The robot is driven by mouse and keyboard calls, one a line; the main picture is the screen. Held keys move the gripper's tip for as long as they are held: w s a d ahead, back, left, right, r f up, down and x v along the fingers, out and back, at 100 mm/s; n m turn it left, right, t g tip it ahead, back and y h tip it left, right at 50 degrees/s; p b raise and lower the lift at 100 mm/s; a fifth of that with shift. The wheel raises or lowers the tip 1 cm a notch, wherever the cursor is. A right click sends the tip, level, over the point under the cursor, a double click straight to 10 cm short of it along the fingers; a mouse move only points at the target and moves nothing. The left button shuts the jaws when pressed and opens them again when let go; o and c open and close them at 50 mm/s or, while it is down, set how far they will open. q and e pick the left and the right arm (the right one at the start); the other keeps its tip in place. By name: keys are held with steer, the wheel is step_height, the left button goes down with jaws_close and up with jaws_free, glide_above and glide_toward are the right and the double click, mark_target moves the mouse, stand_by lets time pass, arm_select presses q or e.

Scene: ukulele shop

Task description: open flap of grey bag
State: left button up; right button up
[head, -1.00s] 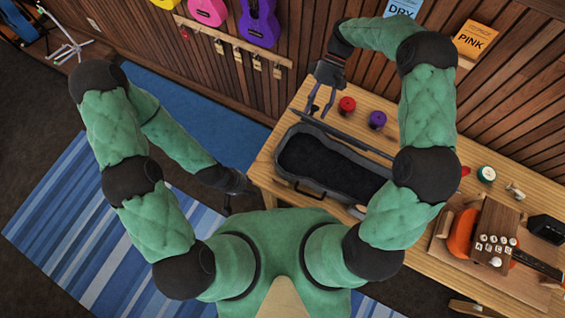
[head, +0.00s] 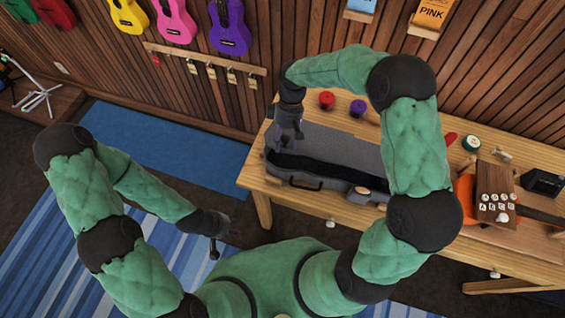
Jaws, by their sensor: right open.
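The grey bag (head: 305,182) is an instrument case lying on the wooden table, handle facing the front. Its dark lined inside (head: 290,162) shows as a narrow band. Its grey flap (head: 340,148) shows as a broad face behind that band; I cannot tell its exact angle. My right gripper (head: 287,138) is open, fingers pointing down, at the left end of the flap. Whether it touches the flap is unclear. My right arm hides the bag's right end. My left gripper (head: 214,248) hangs low, left of the table and away from the bag; its fingers are too small to read.
A red spool (head: 327,100) and a purple spool (head: 358,107) stand behind the bag. An orange ukulele (head: 463,196) and a wooden block with lettered knobs (head: 494,193) are at the table's right.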

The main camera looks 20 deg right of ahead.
steer(key=shift+s+a+f+t+h+b, duration=0.2)
steer(key=shift+s+f+t+h+b, duration=0.15)
steer(key=shift+f+b, duration=0.5)
steer(key=shift+s+a+f+t+h+b, duration=0.25)
steer(key=shift+f+t+b, duration=0.2)
steer(key=shift+f+b, duration=0.4)
steer(key=shift+s+a+f+t+h+b, duration=0.2)
steer(key=shift+s+f+t+b, duration=0.15)
steer(key=shift+f+b, duration=0.5)
steer(key=shift+r, duration=0.15)
